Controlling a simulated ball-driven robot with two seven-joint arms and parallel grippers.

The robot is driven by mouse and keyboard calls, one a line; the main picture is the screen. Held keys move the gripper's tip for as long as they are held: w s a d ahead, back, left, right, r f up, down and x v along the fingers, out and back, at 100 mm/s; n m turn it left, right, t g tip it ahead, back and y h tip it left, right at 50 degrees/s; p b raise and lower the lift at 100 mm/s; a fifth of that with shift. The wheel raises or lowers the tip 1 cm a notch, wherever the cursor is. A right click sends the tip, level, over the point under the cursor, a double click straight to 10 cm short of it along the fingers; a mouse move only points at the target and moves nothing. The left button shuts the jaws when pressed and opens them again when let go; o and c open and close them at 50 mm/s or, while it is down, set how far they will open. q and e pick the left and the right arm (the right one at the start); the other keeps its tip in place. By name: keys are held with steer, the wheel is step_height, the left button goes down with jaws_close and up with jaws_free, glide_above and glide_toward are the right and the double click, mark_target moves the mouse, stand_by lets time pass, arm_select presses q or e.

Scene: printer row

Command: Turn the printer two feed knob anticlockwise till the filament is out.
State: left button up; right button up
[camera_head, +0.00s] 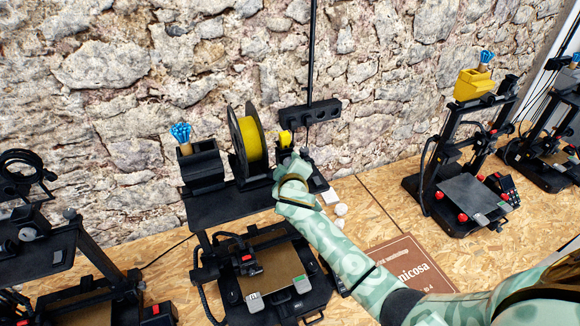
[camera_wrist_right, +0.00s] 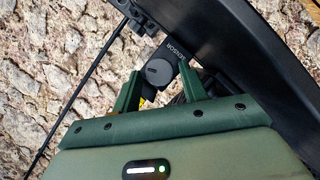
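The middle printer (camera_head: 215,208) stands on the bench with a yellow filament spool (camera_head: 250,139) in a black holder on its top. My right gripper (camera_head: 292,160) is at the right end of that printer's top, beside the spool. In the wrist view a dark round knob (camera_wrist_right: 159,72) sits on a black part lettered SENSOR. My right gripper's green fingers (camera_wrist_right: 160,85) are apart, one on each side of the knob; I cannot tell whether they touch it. In the head view the gripper hides the knob. A bit of yellow shows behind the left finger. My left gripper is out of view.
Another printer (camera_head: 52,240) stands at left, and one with a yellow bin (camera_head: 474,84) stands at right. A black power strip (camera_head: 310,112) hangs on the stone wall behind. A brown board (camera_head: 400,262) lies under my right arm.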

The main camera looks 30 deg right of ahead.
steer(key=shift+o, duration=0.2)
steer(key=shift+a, duration=0.1)
steer(key=shift+s+a+r+p, duration=0.1)
steer(key=shift+s+r+p, duration=0.1)
steer(key=shift+s+p, duration=0.2)
steer(key=shift+s+a+r+p, duration=0.25)
steer(key=shift+s+r+p, duration=0.1)
steer(key=shift+s+p, duration=0.3)
steer(key=v, duration=1.4)
steer(key=shift+f, duration=0.2)
steer(key=shift+w, duration=0.1)
